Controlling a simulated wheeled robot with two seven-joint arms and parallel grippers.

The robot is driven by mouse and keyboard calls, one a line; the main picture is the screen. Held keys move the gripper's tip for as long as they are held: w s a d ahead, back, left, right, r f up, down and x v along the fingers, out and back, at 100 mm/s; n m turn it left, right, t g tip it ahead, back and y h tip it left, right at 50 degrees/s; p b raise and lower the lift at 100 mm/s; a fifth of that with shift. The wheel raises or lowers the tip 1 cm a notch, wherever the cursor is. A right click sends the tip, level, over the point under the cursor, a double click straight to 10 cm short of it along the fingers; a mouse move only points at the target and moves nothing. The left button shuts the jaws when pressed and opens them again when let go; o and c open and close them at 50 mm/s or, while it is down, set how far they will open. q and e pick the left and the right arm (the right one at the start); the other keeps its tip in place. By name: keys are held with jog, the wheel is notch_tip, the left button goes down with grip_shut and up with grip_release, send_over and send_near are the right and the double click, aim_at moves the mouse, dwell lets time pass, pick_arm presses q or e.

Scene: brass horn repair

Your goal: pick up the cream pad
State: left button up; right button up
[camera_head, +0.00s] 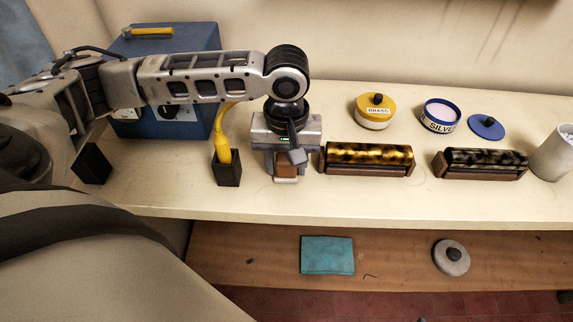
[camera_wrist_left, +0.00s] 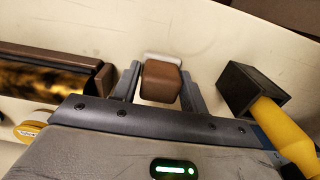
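The cream pad (camera_head: 286,180) lies on the bench, with a brown block-shaped grip on top. In the left wrist view, a pale edge of the cream pad (camera_wrist_left: 163,57) shows beyond the brown block (camera_wrist_left: 160,83). My left gripper (camera_head: 287,172) points down over it, its fingers on either side of the brown block. In the left wrist view, the left gripper (camera_wrist_left: 161,80) looks open, with narrow gaps beside the block. Most of the pad is hidden below the block. My right gripper is not in view.
A dark holder (camera_head: 228,173) with a yellow-handled tool stands close left. A gold-brown roller in a wooden cradle (camera_head: 366,172) is close right.

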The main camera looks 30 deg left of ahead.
pick_arm(q)
jog(key=shift+c, duration=1.4)
jog(key=shift+r, duration=0.15)
jog(key=shift+r, duration=0.25)
notch_tip(320, 180, up, 2)
jog(key=shift+s+d+r+p, duration=1.25)
jog(key=shift+s+d+r, duration=3.7)
jog(key=shift+r, duration=0.2)
